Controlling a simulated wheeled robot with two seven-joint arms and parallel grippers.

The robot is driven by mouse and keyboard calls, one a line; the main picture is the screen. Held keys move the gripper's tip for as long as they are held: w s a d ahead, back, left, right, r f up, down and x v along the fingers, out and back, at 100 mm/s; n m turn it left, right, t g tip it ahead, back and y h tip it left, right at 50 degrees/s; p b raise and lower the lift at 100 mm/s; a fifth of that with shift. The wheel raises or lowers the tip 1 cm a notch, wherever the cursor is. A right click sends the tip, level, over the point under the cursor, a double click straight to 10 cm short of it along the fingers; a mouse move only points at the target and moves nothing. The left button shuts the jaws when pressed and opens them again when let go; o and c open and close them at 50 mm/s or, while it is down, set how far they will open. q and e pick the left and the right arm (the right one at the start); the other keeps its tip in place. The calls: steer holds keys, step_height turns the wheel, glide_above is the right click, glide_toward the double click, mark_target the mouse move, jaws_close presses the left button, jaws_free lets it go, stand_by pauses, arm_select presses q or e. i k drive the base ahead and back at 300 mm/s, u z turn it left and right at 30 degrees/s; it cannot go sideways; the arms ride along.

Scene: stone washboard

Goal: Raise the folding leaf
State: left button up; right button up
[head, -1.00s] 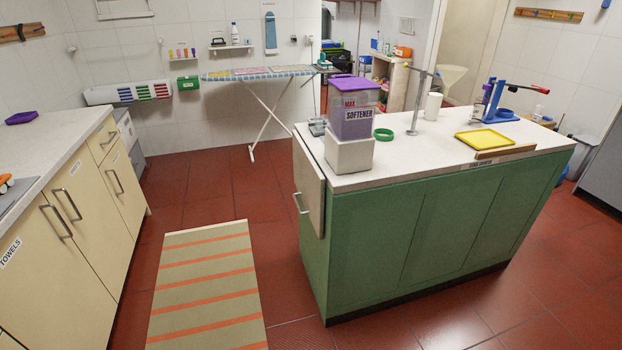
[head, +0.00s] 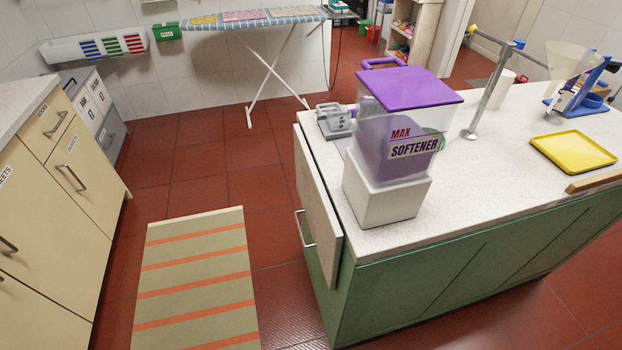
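The folding leaf (head: 316,212) hangs straight down against the left end of the green island counter (head: 470,272). It is a pale panel with its upper edge along the white worktop. A metal bar handle (head: 304,228) shows at its left side, low down. Neither of my grippers is in the head view.
A softener container with a purple lid (head: 408,88) stands on a white block (head: 385,192) near the worktop's left end. A yellow tray (head: 573,151) lies further right. A striped mat (head: 196,285) covers floor left of the island. Cream cabinets (head: 60,190) stand at far left.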

mark_target(328, 235)
steer(key=k, duration=1.25)
steer(key=z, duration=0.6)
steer(key=i, duration=1.4)
steer(key=u, duration=0.6)
